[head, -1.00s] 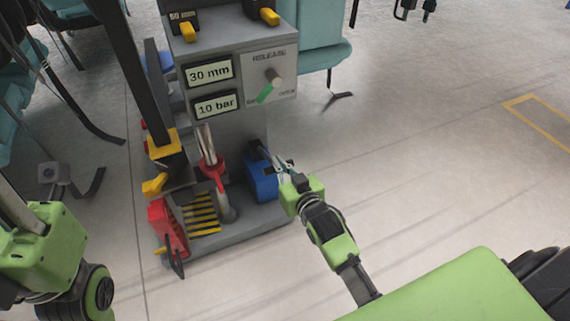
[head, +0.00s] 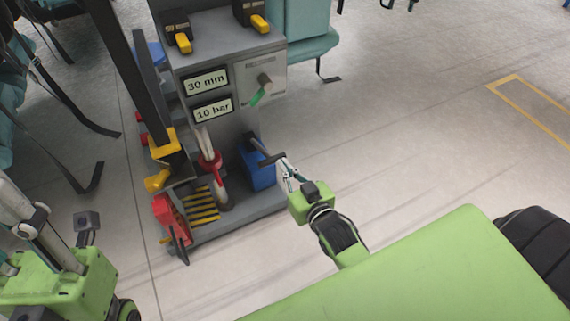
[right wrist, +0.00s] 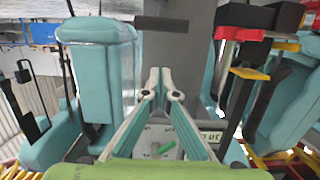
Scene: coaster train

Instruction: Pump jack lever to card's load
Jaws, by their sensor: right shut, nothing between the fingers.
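The grey jack cart stands at the centre of the head view, with displays reading 30 mm (head: 207,83) and 10 bar (head: 213,108). A dark jack lever (head: 262,148) slants from the blue block (head: 258,170) to a crossbar end. A dark bar, apparently this crossbar (right wrist: 161,23), lies beyond my fingertips in the right wrist view. My right gripper (head: 284,164) is shut and empty, beside the lever end; contact cannot be told. Its closed fingertips also show in the right wrist view (right wrist: 160,74). My left gripper (head: 88,222) seems to be at lower left, its jaws unclear. No load card can be made out.
A release panel with a green handle (head: 261,97) is above the lever. A red-collared post (head: 210,162), yellow-striped plate (head: 201,204) and red part (head: 170,218) are left of the blue block. Teal seats (head: 312,28) stand behind.

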